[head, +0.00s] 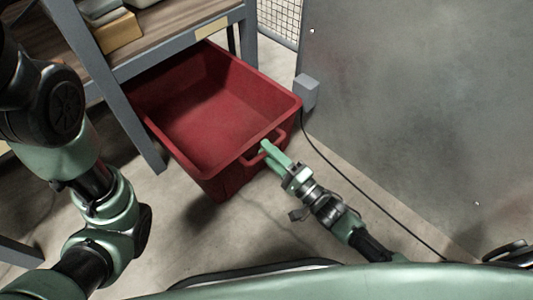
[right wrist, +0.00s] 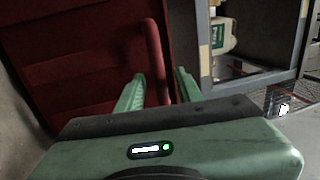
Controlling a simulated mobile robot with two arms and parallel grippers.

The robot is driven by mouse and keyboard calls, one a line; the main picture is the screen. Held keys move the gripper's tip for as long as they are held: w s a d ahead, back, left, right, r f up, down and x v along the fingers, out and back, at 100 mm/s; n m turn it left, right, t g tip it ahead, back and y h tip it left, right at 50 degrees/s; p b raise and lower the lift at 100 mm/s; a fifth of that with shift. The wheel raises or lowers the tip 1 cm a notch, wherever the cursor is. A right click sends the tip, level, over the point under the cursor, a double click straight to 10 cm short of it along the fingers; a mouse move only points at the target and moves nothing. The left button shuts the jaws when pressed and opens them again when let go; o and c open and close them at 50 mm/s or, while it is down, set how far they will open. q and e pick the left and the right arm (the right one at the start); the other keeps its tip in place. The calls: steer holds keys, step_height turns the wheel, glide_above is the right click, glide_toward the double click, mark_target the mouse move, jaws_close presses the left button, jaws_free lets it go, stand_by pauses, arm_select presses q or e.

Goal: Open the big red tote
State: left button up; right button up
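The big red tote (head: 215,170) stands on the floor, partly under a workbench, with its near end sticking out. Its top is open and the inside looks empty. A red loop handle (head: 262,152) is on its near end. My right gripper (head: 266,147) is at this handle. In the right wrist view, the handle (right wrist: 155,50) passes between the two green fingers of my right gripper (right wrist: 160,78). The fingers are apart, with a gap visible on each side of the handle. My left arm shows at the left of the head view, but its gripper is out of view.
The workbench (head: 178,41) has grey legs and a wooden top bearing boxes. A grey panel (head: 420,100) stands to the right of the tote. A black cable (head: 360,188) runs along the floor by it. Bare floor (head: 200,235) lies in front.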

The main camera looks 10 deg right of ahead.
steer(key=shift+w+a+r, duration=0.1)
steer(key=shift+w+a, duration=0.15)
steer(key=shift+w, duration=0.1)
jaws_close()
stand_by(1.2)
